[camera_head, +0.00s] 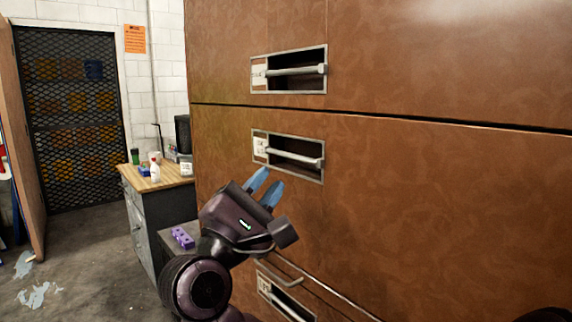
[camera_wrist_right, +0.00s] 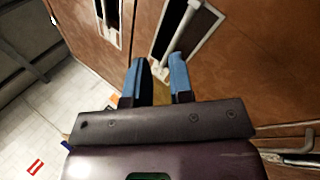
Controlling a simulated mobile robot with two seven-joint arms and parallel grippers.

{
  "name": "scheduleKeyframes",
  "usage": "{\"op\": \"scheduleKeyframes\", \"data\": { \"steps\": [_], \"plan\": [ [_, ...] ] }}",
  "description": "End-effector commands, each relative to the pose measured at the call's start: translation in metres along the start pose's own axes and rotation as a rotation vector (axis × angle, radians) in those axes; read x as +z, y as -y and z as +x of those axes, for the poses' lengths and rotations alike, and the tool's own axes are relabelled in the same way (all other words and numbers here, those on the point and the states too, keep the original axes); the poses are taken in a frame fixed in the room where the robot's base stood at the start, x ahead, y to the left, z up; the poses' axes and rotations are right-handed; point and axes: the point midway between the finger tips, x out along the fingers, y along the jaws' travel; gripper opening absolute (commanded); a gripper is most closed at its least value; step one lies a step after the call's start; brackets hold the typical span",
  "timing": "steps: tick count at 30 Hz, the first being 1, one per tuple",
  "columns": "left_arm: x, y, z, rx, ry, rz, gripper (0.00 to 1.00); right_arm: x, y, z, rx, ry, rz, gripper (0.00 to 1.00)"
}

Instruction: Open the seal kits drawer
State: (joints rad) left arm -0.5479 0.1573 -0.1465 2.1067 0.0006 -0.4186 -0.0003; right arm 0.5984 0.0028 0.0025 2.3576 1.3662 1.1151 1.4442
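A tall brown cabinet has drawers with recessed metal bar handles and small label cards too small to read, so I cannot tell which one is the seal kits drawer. An upper handle (camera_head: 297,70), a middle handle (camera_head: 294,154) and a lower handle (camera_head: 286,303) show in the head view. The drawer fronts look shut around the upper and middle handles. My right gripper (camera_head: 267,181) is open and empty, just below and left of the middle handle. In the right wrist view its blue fingers (camera_wrist_right: 157,62) point at a handle recess (camera_wrist_right: 186,30), apart from it. My left gripper is out of view.
A workbench (camera_head: 160,177) with bottles and small items stands left of the cabinet. A purple object (camera_head: 183,237) lies on a low grey surface by my right arm. A mesh door (camera_head: 72,120) is at the back left.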

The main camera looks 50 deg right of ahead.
Motion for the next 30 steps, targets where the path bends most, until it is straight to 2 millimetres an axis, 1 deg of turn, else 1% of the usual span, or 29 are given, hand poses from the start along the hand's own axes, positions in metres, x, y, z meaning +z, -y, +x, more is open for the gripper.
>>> {"op": "scheduleKeyframes", "data": {
  "steps": [1,3,6,9,13,17,23,27,30],
  "plan": [
    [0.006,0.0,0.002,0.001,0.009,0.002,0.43,-0.002,-0.001,0.002,-0.061,-0.043,0.125,0.21],
    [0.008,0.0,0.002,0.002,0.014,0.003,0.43,-0.003,-0.001,0.004,-0.135,-0.095,0.275,0.21],
    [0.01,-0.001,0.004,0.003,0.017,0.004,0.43,-0.005,-0.003,0.005,-0.216,-0.152,0.429,0.21],
    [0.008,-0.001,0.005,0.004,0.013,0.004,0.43,-0.006,-0.005,0.005,-0.262,-0.187,0.522,0.21],
    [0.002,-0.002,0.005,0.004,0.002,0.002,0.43,-0.008,-0.006,0.008,-0.284,-0.202,0.563,0.21],
    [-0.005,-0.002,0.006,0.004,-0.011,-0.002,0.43,-0.01,-0.004,0.021,-0.283,-0.199,0.563,0.21],
    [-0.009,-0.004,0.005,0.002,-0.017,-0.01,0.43,-0.018,0.003,0.053,-0.281,-0.197,0.56,0.21],
    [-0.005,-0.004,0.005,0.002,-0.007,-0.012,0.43,-0.025,0.008,0.075,-0.281,-0.197,0.558,0.21],
    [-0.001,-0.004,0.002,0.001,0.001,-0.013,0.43,-0.028,0.011,0.088,-0.281,-0.198,0.558,0.21]
  ]
}}
